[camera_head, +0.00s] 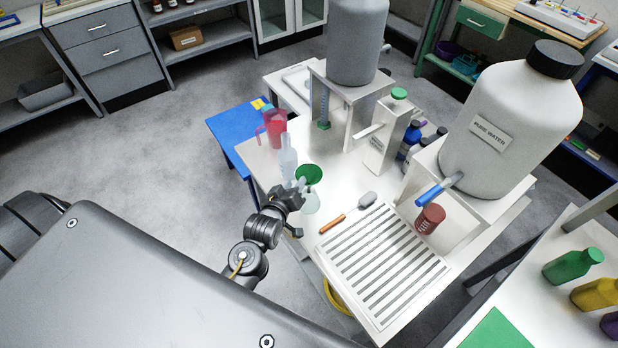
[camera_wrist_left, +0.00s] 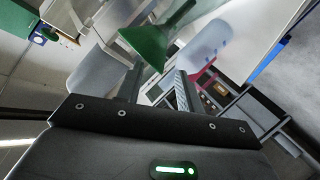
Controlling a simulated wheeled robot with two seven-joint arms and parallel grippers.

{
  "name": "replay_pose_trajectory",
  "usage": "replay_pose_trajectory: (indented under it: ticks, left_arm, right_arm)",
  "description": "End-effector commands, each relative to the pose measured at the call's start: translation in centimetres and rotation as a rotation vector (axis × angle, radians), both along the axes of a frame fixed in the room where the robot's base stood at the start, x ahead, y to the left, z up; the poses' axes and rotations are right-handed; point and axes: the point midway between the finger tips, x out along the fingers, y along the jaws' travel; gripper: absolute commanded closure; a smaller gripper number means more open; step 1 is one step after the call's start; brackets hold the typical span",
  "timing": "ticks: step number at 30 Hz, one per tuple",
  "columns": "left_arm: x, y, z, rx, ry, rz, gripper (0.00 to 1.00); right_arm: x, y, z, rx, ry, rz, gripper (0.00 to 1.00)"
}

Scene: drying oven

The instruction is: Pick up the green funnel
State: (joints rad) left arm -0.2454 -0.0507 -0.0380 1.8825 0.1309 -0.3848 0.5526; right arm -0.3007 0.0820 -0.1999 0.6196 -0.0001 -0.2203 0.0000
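The green funnel (camera_head: 309,174) sits near the table's left edge, over a pale translucent vessel (camera_head: 310,202). My left gripper (camera_head: 300,207) is beside the funnel and the vessel. In the wrist view its two fingers (camera_wrist_left: 160,75) stand apart with nothing clearly held between them. Whether the fingers touch the funnel or vessel cannot be told. My right gripper is not in view.
A clear bottle (camera_head: 288,160) and red pitcher (camera_head: 275,128) stand close behind the funnel. An orange-handled brush (camera_head: 347,213), a slotted rack (camera_head: 385,265) and a brown-red jar (camera_head: 430,218) are to the right. A large water jug (camera_head: 505,130) stands further right.

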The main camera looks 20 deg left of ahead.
Motion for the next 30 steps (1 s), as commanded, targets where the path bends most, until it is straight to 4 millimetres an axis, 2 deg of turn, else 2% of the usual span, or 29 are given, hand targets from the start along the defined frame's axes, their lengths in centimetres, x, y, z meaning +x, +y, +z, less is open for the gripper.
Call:
replay_pose_trajectory:
  ticks: [6,12,17,26,30]
  left_arm:
    - [0.6,0.0,-0.1,0.001,0.001,-0.001,0.63]
    - [3.1,0.1,-0.8,0.001,0.001,-0.001,0.63]
    - [4.7,0.2,-1.5,0.001,0.000,0.000,0.63]
    - [5.0,0.3,-1.9,0.001,0.001,-0.001,0.63]
    - [5.0,0.3,-1.8,0.001,0.001,-0.001,0.81]
  right_arm:
    - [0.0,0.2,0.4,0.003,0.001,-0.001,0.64]
    - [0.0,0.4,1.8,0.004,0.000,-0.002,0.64]
    - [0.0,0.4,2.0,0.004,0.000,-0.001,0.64]
    - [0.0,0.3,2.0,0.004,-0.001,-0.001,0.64]
    - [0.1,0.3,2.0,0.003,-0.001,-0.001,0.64]
